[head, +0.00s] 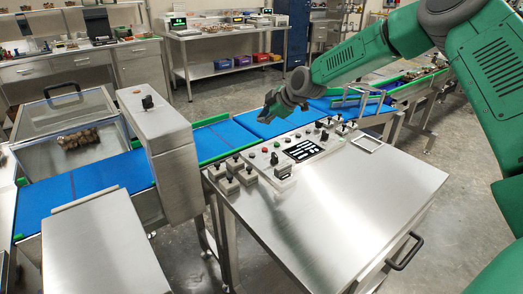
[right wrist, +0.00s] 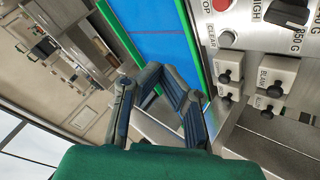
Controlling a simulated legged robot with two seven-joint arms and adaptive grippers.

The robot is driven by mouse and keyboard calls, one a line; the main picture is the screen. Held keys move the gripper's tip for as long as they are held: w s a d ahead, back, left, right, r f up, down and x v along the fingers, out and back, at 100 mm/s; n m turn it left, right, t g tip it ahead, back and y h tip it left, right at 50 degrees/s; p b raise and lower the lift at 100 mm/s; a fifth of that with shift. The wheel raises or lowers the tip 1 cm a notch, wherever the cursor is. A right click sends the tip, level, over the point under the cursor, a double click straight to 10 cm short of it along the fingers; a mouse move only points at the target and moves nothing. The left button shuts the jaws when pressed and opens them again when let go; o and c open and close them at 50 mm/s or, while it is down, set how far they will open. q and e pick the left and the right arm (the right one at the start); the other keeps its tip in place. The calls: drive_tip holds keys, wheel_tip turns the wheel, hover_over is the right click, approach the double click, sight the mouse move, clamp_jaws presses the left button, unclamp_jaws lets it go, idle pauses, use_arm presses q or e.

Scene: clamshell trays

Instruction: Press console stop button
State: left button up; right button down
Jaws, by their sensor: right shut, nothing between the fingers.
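The console (head: 318,154) is a sloped steel panel with several knobs and buttons beside the blue conveyor. A red button (head: 274,158) sits near its left end. In the right wrist view, a red button (right wrist: 221,4) shows at the top edge, beside partly cut-off lettering that ends in "OP". My right gripper (head: 272,108) is shut and empty, above the blue belt and behind the console, apart from the buttons. In the right wrist view my gripper (right wrist: 160,100) is left of and below the red button. My left gripper is not in view.
A white CLEAR button (right wrist: 226,39) is near the red one. Several black-topped switches (head: 233,178) stand at the console's left corner. A steel housing (head: 160,140) spans the blue belt (head: 90,190) to the left.

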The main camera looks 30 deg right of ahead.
drive_tip(key=b, duration=0.3)
hover_over(264, 149)
drive_tip(key=d, duration=0.2)
drive_tip(key=f, duration=0.4)
drive_tip(key=shift+a+f, duration=0.2)
drive_tip(key=shift+f, duration=0.15)
drive_tip(key=f, duration=0.1)
drive_tip(key=a+f+b, duration=0.1)
drive_tip(key=f+b, duration=0.1)
drive_tip(key=shift+a+f, duration=0.25)
drive_tip(key=shift+a, duration=0.15)
drive_tip(key=shift+a+f+b, duration=0.1)
drive_tip(key=shift+f+b, duration=0.15)
drive_tip(key=shift+b, duration=0.15)
drive_tip(key=shift+d+f, duration=0.2)
drive_tip(key=shift+d, duration=0.6)
drive_tip(key=shift+a+r, duration=0.15)
drive_tip(key=shift+a, duration=0.25)
drive_tip(key=shift+a+r, duration=0.1)
drive_tip(key=shift+a, duration=0.15)
drive_tip(key=shift+d+f, duration=0.25)
drive_tip(key=shift+d, duration=0.3)
drive_tip(key=shift+a, duration=0.8)
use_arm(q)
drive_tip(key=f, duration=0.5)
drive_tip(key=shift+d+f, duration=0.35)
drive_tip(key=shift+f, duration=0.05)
use_arm(e)
drive_tip(key=shift+d, duration=0.1)
